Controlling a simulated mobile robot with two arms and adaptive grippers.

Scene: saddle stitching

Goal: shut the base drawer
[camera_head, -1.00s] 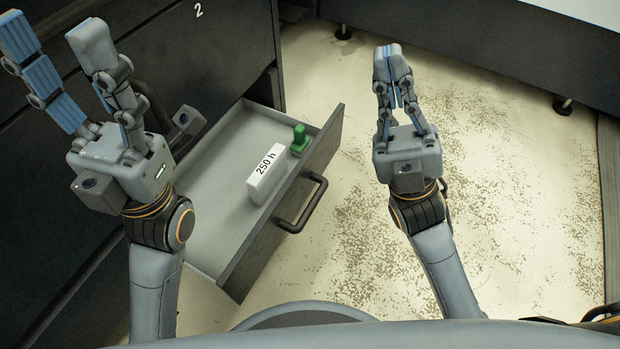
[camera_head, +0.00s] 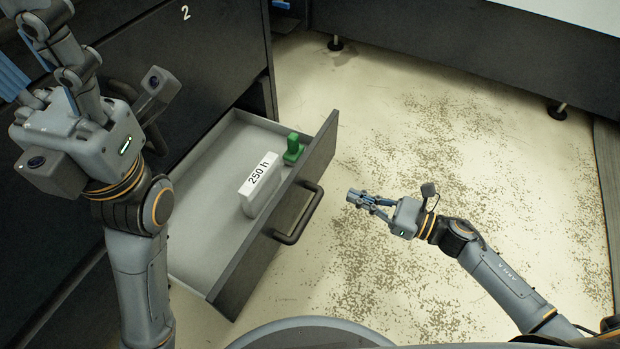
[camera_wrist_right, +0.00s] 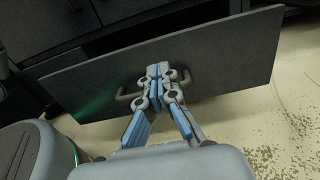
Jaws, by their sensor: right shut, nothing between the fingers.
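The base drawer (camera_head: 250,265) is pulled out of the dark cabinet, with its dark front panel and bar handle (camera_head: 302,222) facing right. A white block marked "250 h" (camera_head: 259,184) and a small green object (camera_head: 293,149) are in it. My right gripper (camera_head: 357,198) is shut and empty, to the right of the handle and pointing at the front panel, apart from it. In the right wrist view the panel (camera_wrist_right: 225,55) lies ahead, and the shut fingers (camera_wrist_right: 158,72) cover the middle of the handle. My left gripper (camera_head: 22,42) is open at the upper left, partly cut off by the frame.
The cabinet front marked "2" (camera_head: 205,55) stands closed above the drawer. Speckled floor (camera_head: 470,150) is free to the right of the drawer. A dark bench with short feet (camera_head: 557,111) runs along the back right.

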